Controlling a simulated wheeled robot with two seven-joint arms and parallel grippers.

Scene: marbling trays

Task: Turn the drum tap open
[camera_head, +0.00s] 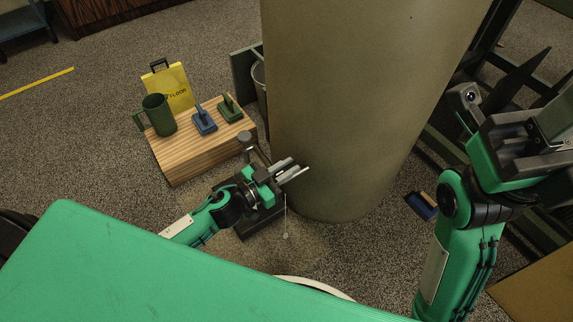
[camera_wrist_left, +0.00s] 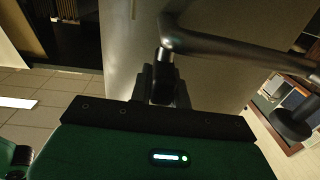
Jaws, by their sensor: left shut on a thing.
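A large drab cylinder (camera_head: 350,110), which looks like the drum, stands upright in the middle of the head view; its top is out of frame. My left gripper (camera_head: 291,170) is at its lower left side. In the left wrist view, the gripper (camera_wrist_left: 165,85) is shut on a dark upright stub below a grey metal bar (camera_wrist_left: 235,50), apparently the tap's handle. The cylinder's pale wall is close behind. The tap's spout and exact handle angle are not clear. My right gripper (camera_head: 490,120) is raised at the right, its fingers unclear.
A green surface (camera_head: 170,275) fills the foreground. A blue item (camera_head: 421,206) lies right of the cylinder.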

